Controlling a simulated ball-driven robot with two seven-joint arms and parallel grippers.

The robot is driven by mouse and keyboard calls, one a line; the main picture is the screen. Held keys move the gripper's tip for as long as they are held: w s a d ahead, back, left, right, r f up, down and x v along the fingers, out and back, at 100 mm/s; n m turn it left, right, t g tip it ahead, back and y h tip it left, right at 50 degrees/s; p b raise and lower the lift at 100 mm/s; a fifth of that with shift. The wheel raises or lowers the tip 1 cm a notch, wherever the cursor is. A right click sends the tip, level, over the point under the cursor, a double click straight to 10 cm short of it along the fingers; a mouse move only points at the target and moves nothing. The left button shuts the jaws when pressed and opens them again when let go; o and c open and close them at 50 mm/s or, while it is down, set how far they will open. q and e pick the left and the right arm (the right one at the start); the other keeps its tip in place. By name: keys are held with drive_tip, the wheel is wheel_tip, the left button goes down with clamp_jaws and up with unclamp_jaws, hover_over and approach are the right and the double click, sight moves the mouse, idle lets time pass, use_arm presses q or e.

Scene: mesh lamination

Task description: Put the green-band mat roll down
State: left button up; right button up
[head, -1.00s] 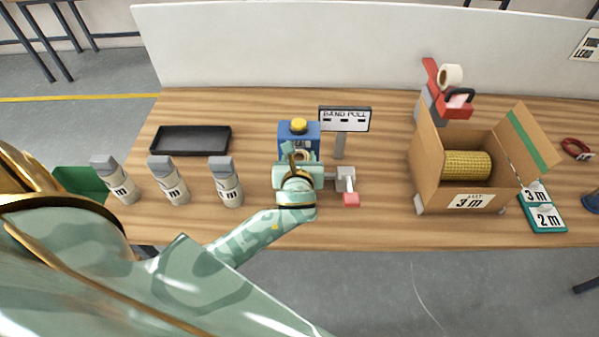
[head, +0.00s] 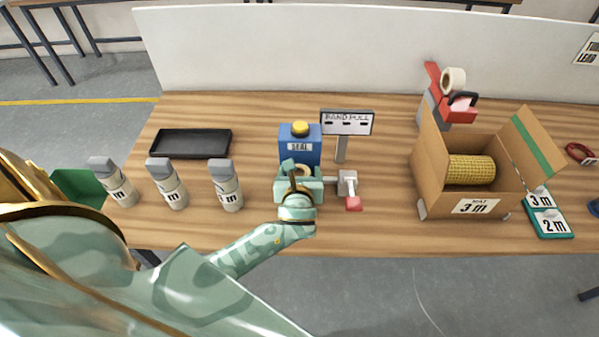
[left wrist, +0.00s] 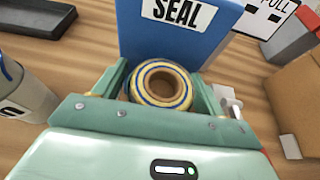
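My left gripper (head: 300,172) is over the table in front of the blue SEAL container (head: 301,145). It is shut on a small yellowish mat roll (left wrist: 161,85), with one finger close against each side. The roll's open end faces the wrist camera and shows blue and yellow rings around a brown hollow core. I see no green band on it from here. In the head view only a small part of the roll (head: 303,170) shows between the fingers. Whether its lower end touches anything is hidden. My right gripper is not in view.
Three grey-capped bottles (head: 168,184) and a black tray (head: 191,143) are on the left. A sign (head: 347,122) and a red-tipped grey lever (head: 350,188) stand close right. An open carton (head: 432,178) holds a larger yellow roll (head: 470,170). Table between lever and carton is clear.

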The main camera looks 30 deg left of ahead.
use_arm(q)
drive_tip(key=shift+s+d+r, duration=0.1)
drive_tip(key=shift+s+r, duration=0.05)
drive_tip(key=shift+r, duration=0.05)
drive_tip(key=p+v, duration=0.2)
drive_tip(key=v, duration=0.9)
drive_tip(key=shift+s+d, duration=0.15)
drive_tip(key=shift+s, duration=0.15)
